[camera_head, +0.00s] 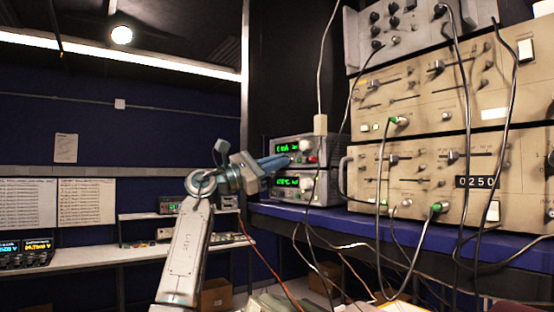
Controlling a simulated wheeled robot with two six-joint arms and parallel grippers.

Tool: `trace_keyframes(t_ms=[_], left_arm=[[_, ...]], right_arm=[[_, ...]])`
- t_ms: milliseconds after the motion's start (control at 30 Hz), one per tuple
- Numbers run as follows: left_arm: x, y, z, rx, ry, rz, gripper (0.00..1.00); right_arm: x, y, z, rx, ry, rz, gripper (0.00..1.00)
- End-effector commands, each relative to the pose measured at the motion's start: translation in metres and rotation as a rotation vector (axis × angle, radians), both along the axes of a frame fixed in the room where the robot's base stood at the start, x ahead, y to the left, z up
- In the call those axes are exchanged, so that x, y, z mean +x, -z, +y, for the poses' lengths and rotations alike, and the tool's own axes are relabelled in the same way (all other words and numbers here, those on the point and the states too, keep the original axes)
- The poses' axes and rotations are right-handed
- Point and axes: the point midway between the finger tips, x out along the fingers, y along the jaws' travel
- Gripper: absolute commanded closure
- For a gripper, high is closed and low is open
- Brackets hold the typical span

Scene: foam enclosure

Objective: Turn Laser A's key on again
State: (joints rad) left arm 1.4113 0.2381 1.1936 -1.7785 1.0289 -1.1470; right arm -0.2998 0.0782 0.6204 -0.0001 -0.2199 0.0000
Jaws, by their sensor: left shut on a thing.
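Two small grey units with green displays are stacked on the blue shelf. The upper unit (315,142) and the lower unit (322,189) both have lit displays. I cannot read from their labels which one is Laser A. My left gripper (287,161) reaches in from the left, with its blue fingers shut at the upper unit's front, just below the display. The fingers are shut on a small part there, apparently the key, which they hide. My right gripper is not in view.
Large beige rack units (440,90) with knobs and hanging cables stand right of the small units. Loose cables (345,245) hang in front of the blue shelf (400,222). A white bench (110,252) with instruments runs along the far left wall. Open space lies left of my arm.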

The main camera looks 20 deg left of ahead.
Motion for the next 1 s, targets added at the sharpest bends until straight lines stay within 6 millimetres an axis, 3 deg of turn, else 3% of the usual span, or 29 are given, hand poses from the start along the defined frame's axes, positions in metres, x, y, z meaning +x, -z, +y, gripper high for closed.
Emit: trace_keyframes(t_ms=[1000], left_arm=[[0.002,-0.007,0.003,0.7,0.0,-0.544,1.0]], right_arm=[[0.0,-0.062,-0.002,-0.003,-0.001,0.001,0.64]])
